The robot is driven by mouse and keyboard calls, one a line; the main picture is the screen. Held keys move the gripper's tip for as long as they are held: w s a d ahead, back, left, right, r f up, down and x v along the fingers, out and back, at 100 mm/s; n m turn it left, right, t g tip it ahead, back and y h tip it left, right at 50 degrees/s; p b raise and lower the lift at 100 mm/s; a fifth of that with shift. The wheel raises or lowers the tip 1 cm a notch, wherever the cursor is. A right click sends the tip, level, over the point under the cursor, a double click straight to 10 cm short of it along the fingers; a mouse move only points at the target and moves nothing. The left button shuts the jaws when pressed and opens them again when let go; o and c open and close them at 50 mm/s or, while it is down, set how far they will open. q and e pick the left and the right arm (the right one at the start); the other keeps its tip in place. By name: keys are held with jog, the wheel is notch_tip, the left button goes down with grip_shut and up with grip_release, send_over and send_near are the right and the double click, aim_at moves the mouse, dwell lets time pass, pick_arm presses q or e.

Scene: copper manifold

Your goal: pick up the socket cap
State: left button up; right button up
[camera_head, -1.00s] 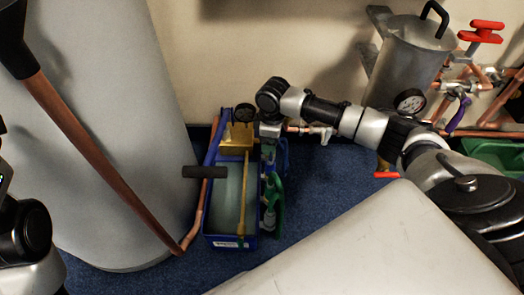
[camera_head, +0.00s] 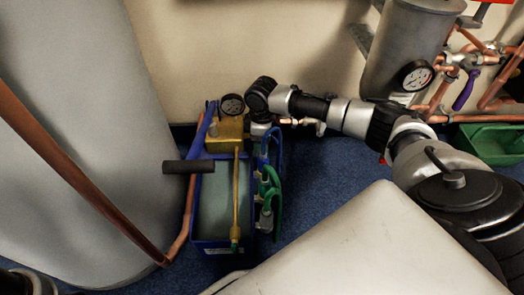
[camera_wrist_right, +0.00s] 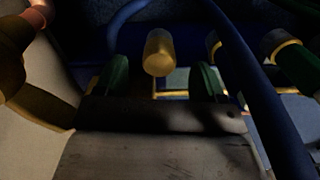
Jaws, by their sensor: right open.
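A brass-coloured cylindrical cap (camera_wrist_right: 158,52), which looks like the socket cap, shows in the right wrist view with its rounded end toward the camera. My right gripper (camera_wrist_right: 161,80) is open, with a dark green finger on each side of the cap and a clear gap to each. The cap lies past the fingertips; I cannot tell how far. In the head view my right wrist hangs over the back right edge of a blue crate (camera_head: 246,243), and its fingers are hidden there. My left gripper is out of view.
A yellow block (camera_head: 222,135) with a gauge (camera_head: 232,104) sits at the crate's back. Blue and green hoses (camera_head: 268,190) hang on its right side. A large grey tank (camera_head: 75,120) with a copper pipe (camera_head: 80,180) stands at left.

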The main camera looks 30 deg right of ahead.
notch_tip(320, 180, down, 3)
jog(key=shift+r+b, duration=0.1)
jog(key=shift+b, duration=0.7)
jog(key=c, duration=1)
jog(key=shift+c, duration=0.2)
